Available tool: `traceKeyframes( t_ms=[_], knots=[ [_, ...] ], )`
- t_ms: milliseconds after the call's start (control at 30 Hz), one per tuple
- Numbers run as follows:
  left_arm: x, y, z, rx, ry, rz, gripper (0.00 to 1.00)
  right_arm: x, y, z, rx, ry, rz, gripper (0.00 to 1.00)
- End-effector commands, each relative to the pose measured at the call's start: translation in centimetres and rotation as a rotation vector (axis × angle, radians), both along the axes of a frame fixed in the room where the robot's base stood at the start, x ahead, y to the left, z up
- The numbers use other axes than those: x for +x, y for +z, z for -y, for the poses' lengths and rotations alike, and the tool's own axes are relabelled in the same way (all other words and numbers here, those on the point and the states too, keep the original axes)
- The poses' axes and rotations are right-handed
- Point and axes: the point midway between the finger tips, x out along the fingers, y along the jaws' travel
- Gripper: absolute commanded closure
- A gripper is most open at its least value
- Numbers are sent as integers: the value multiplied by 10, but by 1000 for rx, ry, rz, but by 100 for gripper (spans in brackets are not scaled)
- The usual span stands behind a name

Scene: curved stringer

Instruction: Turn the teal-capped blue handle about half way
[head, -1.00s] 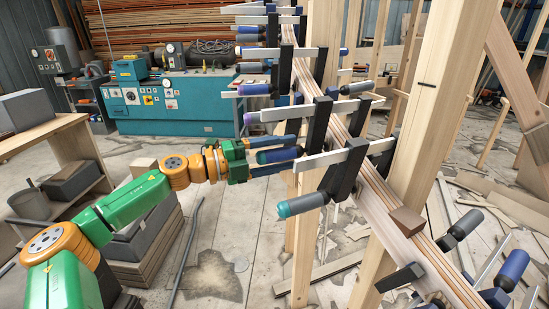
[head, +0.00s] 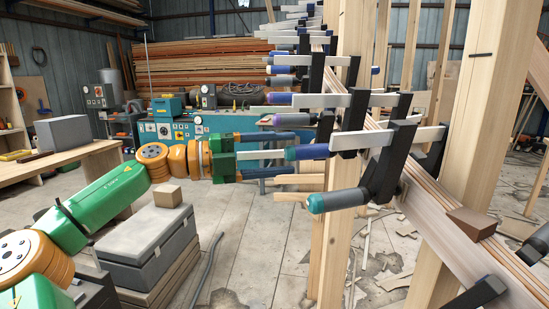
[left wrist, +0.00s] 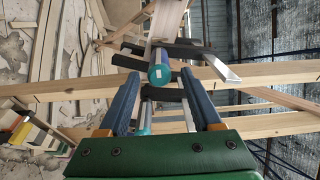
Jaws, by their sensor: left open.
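The teal-capped blue-grey handle (head: 338,200) sticks out to the left from a dark clamp at centre right in the head view. My left gripper (head: 283,154) is open, its fingers reaching right, above and left of that handle. A blue handle with a purplish end (head: 308,152) lies straight ahead of the fingertips. In the left wrist view a round teal handle end (left wrist: 159,75) shows ahead, between the lines of the open fingers (left wrist: 165,92), with nothing gripped. Another teal piece (left wrist: 146,122) shows nearer the palm line. I cannot tell which head-view handle each matches. My right gripper is out of view.
A row of clamps with pale bars (head: 352,138) runs along the curved laminated stringer (head: 440,215). Wooden posts (head: 340,240) stand close beside the handles. Grey boxes (head: 148,240) and a workbench (head: 70,165) stand at left. Open floor lies below my gripper.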

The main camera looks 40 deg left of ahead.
Motion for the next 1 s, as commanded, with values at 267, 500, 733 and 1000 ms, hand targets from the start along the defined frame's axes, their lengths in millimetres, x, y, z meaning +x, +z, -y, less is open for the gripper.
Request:
traceKeyframes(
  t_ms=[267,500,733,1000],
  knots=[
    [-31,-4,-21,1,3,4,34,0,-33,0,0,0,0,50],
    [-59,-3,-41,0,4,4,34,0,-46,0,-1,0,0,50],
    [-78,-1,-53,0,2,1,34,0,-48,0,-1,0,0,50],
    [-79,-1,-53,1,1,1,34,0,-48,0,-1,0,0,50]
  ],
)
